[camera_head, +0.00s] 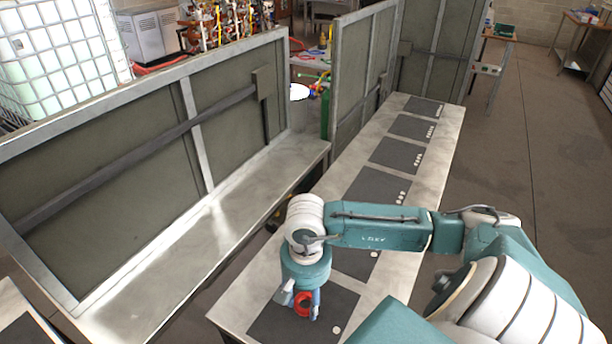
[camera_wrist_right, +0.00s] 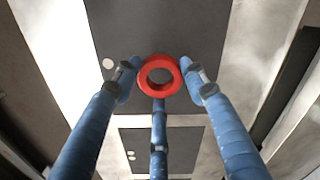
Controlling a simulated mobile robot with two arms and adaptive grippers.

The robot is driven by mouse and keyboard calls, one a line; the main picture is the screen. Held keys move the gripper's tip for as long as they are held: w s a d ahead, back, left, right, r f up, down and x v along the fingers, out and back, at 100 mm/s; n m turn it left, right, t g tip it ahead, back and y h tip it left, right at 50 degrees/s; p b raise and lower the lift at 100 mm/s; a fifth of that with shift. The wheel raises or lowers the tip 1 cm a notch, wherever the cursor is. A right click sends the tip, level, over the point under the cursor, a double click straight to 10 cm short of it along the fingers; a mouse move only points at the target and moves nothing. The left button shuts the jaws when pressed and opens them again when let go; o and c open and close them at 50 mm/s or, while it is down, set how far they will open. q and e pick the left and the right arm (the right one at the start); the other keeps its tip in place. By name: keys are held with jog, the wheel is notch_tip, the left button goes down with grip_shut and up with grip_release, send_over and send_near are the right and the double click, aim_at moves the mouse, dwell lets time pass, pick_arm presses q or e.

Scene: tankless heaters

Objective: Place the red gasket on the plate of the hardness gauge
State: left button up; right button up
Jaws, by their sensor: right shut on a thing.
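The red gasket (camera_head: 297,304) is a thick ring at the tip of my right gripper (camera_head: 302,300), over the nearest dark mat on the long bench. In the right wrist view the gasket (camera_wrist_right: 145,77) sits between the blue fingers of the right gripper (camera_wrist_right: 159,84), which are closed around it. It appears held above the mat; the exact height is hard to tell. I cannot pick out the hardness gauge or its plate in either view. My left gripper is not in view.
The long grey bench (camera_head: 232,304) carries a row of dark mats (camera_head: 272,322) with white dots. The visible mats look bare, though my arm hides part of the row. A tall panel (camera_head: 110,130) stands behind a second bench at left. Open floor (camera_head: 530,170) lies at right.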

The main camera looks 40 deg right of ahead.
aim_at(306, 302)
jog(key=shift+f+p, duration=0.3)
jog(key=shift+f, duration=1.6)
jog(key=shift+c, duration=0.2)
jog(key=shift+f+b, duration=0.2)
jog(key=shift+b, duration=0.1)
jog(key=o, duration=1.3)
jog(key=shift+r, duration=0.1)
jog(key=shift+c, duration=0.2)
